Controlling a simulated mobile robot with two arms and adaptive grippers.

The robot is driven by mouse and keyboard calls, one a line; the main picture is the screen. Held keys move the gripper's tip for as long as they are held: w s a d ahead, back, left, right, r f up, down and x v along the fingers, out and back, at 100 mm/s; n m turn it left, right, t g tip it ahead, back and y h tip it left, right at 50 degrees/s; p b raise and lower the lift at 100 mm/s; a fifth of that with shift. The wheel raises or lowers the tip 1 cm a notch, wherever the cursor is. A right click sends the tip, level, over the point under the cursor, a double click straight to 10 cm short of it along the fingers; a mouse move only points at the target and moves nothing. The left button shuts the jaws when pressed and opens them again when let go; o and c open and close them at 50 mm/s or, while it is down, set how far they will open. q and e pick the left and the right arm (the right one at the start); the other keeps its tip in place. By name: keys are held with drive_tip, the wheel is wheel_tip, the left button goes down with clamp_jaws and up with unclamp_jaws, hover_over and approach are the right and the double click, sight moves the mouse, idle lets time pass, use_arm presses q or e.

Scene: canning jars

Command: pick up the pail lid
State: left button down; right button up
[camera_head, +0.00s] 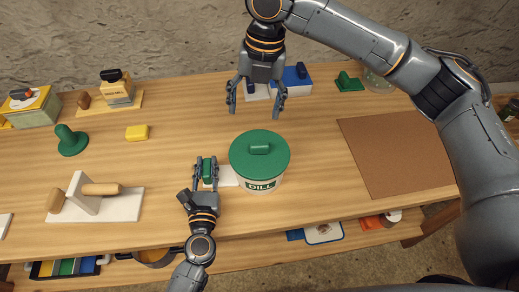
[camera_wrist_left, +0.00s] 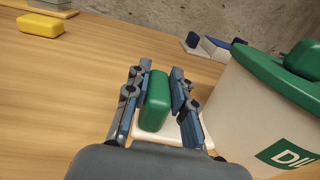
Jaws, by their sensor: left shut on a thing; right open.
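The white pail (camera_head: 260,182) with a "DILL" label stands on the table. Its green pail lid (camera_head: 245,146) sits on top, with a raised green handle (camera_head: 260,149). The lid (camera_wrist_left: 270,70) and pail (camera_wrist_left: 245,115) are partly cut off at the right of the left wrist view. My left gripper (camera_head: 206,163) is left of the pail, shut on a green block (camera_wrist_left: 155,100). A white plate (camera_wrist_left: 172,130) lies beneath the block; whether they are joined I cannot tell. My right gripper (camera_head: 256,100) is open and empty behind the pail.
A yellow block (camera_head: 137,132) and a green knobbed piece (camera_head: 72,142) lie to the left. A white stand (camera_head: 90,203) with wooden handles is at front left. A brown mat (camera_head: 395,155) lies bare at right. A blue-and-white piece (camera_head: 297,79) is near the back edge.

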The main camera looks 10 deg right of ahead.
drive_tip(key=s+n+h, duration=0.1)
hover_over(260, 144)
drive_tip(key=f, duration=0.6)
drive_tip(key=shift+a+f, duration=0.2)
drive_tip(key=shift+d+f, duration=0.2)
drive_tip(key=shift+f, duration=2.5)
drive_tip(key=c, duration=1)
